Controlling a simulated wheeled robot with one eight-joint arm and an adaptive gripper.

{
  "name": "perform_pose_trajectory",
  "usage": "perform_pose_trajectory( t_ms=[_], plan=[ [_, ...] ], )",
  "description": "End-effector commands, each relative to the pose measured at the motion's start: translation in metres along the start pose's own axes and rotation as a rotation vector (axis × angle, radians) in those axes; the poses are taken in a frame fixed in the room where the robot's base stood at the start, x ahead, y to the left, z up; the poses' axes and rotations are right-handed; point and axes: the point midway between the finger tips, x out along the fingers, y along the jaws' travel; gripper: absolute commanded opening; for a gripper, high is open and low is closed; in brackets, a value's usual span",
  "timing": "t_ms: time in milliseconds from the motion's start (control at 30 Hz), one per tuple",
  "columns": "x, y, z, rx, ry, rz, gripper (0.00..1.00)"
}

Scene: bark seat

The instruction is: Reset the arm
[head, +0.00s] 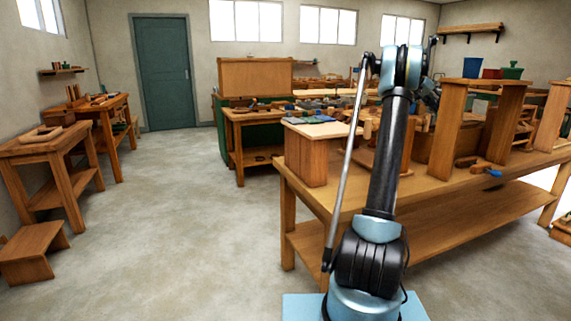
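My arm (385,165) rises from its light-blue base at the bottom centre of the head view. It stands nearly upright in front of the long wooden workbench (470,195), with a bent joint at the top. Beyond that joint, a dark and pale-blue part of the arm (430,93) points away over the bench. My gripper's fingers cannot be made out there against the clutter, so I cannot see whether they are open or shut. I see nothing clearly held.
Upright wooden supports (447,130) and a wooden block stand (307,155) rest on the bench. A blue-handled tool (493,172) lies near its front. Side tables (50,165) and a low stool (32,252) line the left. The floor (170,220) between is clear.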

Motion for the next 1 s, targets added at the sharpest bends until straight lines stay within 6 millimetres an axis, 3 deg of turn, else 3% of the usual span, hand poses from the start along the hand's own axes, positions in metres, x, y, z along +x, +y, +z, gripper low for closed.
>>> perform_pose_trajectory(
  t_ms=[667,867,1000],
  plan=[
    [-0.067,0.003,0.038,-0.075,-0.011,-0.047,0.33],
    [-0.105,0.016,0.072,-0.126,-0.030,-0.088,0.33],
    [-0.133,0.028,0.108,-0.173,-0.052,-0.133,0.33]
  ],
)
